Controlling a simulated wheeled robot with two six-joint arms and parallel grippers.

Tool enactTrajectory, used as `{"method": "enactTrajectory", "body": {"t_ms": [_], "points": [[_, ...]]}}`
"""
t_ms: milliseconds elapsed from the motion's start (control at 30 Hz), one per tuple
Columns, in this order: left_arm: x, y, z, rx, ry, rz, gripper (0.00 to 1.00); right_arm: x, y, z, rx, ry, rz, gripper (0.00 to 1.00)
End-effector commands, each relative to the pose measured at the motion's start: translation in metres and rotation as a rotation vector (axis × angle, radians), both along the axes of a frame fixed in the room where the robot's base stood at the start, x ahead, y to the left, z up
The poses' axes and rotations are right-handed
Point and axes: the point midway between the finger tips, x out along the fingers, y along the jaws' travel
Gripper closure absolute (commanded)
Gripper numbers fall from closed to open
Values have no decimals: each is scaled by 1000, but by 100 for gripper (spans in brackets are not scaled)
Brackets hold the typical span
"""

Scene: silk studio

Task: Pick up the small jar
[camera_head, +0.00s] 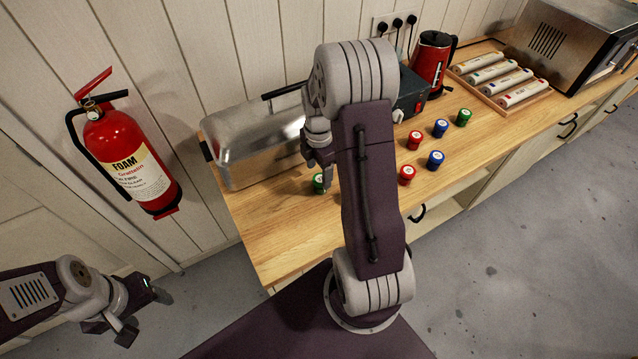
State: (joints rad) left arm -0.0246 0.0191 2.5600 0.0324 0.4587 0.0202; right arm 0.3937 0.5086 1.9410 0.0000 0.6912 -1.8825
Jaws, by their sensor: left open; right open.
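Several small jars stand on the wooden counter (285,225). One green jar (317,184) is at the left, beside the metal case, partly hidden by my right gripper. My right gripper (322,176) points down at this green jar; I cannot tell whether the fingers are around it or just above it. To the right stand a red jar (415,141), a blue jar (440,129), another green jar (464,117), a nearer red jar (406,176) and a nearer blue jar (435,160). My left gripper (146,312) is open and empty, off the counter at lower left.
A silver case (250,140) stands at the counter's back left. A red kettle (432,60), a tray of rolls (547,95) and a metal oven (570,45) stand further right. A fire extinguisher (125,160) hangs on the wall. The counter's front left is clear.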

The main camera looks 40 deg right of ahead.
Motion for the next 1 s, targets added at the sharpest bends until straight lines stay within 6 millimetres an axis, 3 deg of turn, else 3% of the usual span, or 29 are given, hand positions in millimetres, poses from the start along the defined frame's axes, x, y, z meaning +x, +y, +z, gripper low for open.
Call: {"method": "enactTrajectory", "body": {"t_ms": [300,533,767,1000], "points": [[0,0,6,0,0,0,38,-6,1,-48,1,3,0,33],[0,0,6,0,0,0,38,-5,1,-50,0,0,0,33],[0,0,6,0,0,0,38,-5,1,-50,0,1,0,97],[0,0,6,0,0,0,38,-5,1,-49,0,0,0,100]]}}
